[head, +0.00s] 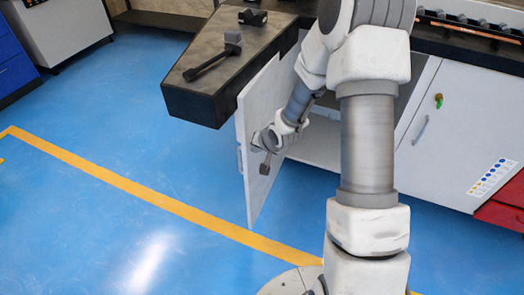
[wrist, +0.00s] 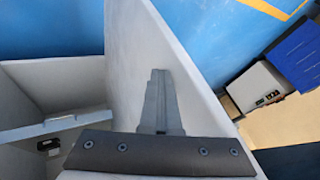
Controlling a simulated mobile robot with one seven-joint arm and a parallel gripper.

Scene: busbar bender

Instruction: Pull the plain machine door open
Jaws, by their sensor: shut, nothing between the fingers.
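The plain white machine door (head: 257,190) stands swung well out from the cabinet front, below the overhanging dark worktop. Its handle (head: 239,160) shows at its outer edge, on the side away from my arm. My gripper (head: 265,160) is at the inner face of the door, on the cabinet side. In the wrist view my gripper's closed fingers (wrist: 160,78) lie in front of the inner face of the door (wrist: 128,50). They hold nothing. I cannot tell whether they touch the panel. The cabinet opening (head: 318,143) shows behind my arm.
A second white door (head: 455,130) with a key and a handle is closed at the right, beside a red box (head: 505,205). The dark worktop (head: 215,95) juts out above the open door. Blue floor (head: 110,240) with a yellow line lies clear at the left.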

